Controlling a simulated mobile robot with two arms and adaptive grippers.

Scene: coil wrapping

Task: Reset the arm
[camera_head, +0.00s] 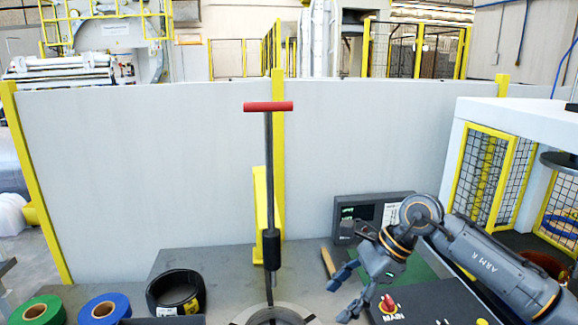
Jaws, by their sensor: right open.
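My right arm (490,265), marked "ARM R", comes in from the right edge. My right gripper (347,296) is open and empty, its fingers pointing down and left over the right part of the work surface. It is close to a dark panel with a red knob (388,303) and a "MAIN" label. My left gripper and left arm are not in view.
A tall rod with a red T-handle (268,106) stands at the centre. Green tape (40,311), blue tape (103,309) and a black roll (177,293) lie at lower left. A dark display unit (368,213) stands behind my gripper. A grey partition (150,170) closes the back.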

